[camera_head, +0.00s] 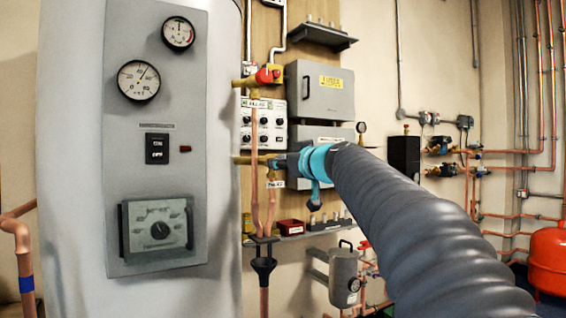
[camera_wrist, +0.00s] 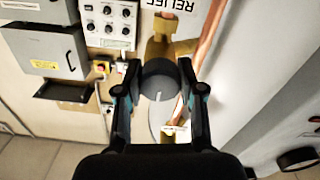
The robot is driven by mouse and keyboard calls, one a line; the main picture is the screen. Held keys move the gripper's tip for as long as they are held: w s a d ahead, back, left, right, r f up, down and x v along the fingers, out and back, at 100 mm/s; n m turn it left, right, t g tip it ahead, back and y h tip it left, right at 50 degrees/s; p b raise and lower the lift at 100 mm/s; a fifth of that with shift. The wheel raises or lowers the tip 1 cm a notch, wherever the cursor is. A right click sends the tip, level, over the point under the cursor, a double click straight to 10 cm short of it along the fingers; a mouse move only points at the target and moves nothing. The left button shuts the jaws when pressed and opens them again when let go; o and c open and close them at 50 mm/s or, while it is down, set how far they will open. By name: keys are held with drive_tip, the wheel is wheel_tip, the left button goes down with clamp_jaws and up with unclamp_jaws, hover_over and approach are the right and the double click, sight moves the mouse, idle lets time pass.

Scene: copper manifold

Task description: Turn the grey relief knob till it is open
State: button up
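The grey relief knob (camera_wrist: 160,80) is a round dark-grey cap in the middle of the wrist view, on a brass fitting (camera_wrist: 160,50). A small pale mark shows near its lower edge. A label reading RELIEF, upside down (camera_wrist: 172,5), lies above it in that view. My gripper (camera_wrist: 159,72) has one finger on each side of the knob, and both fingertips appear to touch it. In the head view my gripper (camera_head: 287,165) is at the end of the lower brass fitting, and the arm and wrist cover most of the knob. How far the knob is turned cannot be told.
A red knob (camera_head: 265,76) sits on a brass valve above. Copper pipes (camera_head: 255,200) run close by. A knobbed panel (camera_head: 263,125) and a grey box (camera_head: 320,90) are behind. The large pale tank (camera_head: 70,130) stands left. A shelf with a red tray (camera_head: 291,227) is below.

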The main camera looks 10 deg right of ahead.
drive_tip(key=c, duration=0.3)
drive_tip(key=m+b, duration=0.1)
drive_tip(key=m, duration=0.2)
drive_tip(key=shift+f+m, duration=0.1)
drive_tip(key=shift+m, duration=0.2)
drive_tip(key=m, duration=0.4)
drive_tip(key=shift+m+b, duration=0.3)
drive_tip(key=shift+b, duration=0.1)
drive_tip(key=shift+m, duration=1.8)
drive_tip(key=o, duration=1.2)
drive_tip(key=shift+c, duration=0.2)
